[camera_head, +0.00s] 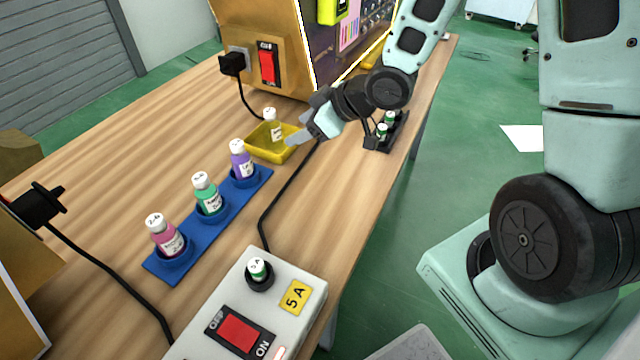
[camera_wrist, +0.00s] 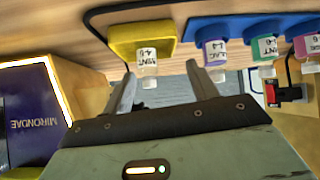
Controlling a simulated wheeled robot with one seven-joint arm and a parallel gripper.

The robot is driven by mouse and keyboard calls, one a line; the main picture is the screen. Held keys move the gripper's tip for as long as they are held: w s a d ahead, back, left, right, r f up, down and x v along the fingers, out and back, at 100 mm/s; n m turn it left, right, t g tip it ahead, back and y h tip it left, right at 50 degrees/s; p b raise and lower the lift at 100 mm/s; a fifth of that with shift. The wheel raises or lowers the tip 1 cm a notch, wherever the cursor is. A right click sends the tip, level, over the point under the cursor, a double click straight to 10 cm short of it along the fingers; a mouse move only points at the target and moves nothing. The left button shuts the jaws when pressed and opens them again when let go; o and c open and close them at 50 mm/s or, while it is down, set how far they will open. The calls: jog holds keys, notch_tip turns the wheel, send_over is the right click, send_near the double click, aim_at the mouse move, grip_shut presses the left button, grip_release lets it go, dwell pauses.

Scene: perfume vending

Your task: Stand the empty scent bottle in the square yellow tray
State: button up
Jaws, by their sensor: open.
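The square yellow tray (camera_head: 262,151) sits on the wooden table, beyond the blue rack. A clear bottle with a white cap and a pale label (camera_head: 276,132) stands upright in it. In the wrist view, which looks upside down, the tray (camera_wrist: 120,40) is at the top with the labelled bottle (camera_wrist: 147,66) against it. My gripper (camera_wrist: 162,70) is open, with its two fingers apart on either side of the bottle in that view. In the head view my gripper (camera_head: 297,136) is at the tray's right side, close to the bottle. I cannot tell whether a finger touches it.
A blue rack (camera_head: 220,217) holds purple, green and pink bottles. A black holder (camera_head: 372,141) with small green bottles stands right of my gripper. The vending machine (camera_head: 285,50) stands behind the tray. A switch box (camera_head: 225,310) is in front; a black cable (camera_head: 275,200) crosses the table.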

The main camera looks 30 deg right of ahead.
jog(key=s+a+r+g+h, duration=0.1)
jog(key=s+a+r+g, duration=0.1)
jog(key=s, duration=0.6)
jog(key=s+a+r+g+h, duration=0.2)
jog(key=s+a+g, duration=0.1)
jog(key=s, duration=0.6)
jog(key=s+a+r+m+g+h, duration=0.1)
jog(key=s+a+r+g+h, duration=0.1)
jog(key=s+a, duration=0.3)
jog(key=s, duration=0.4)
jog(key=shift+r+g, duration=0.4)
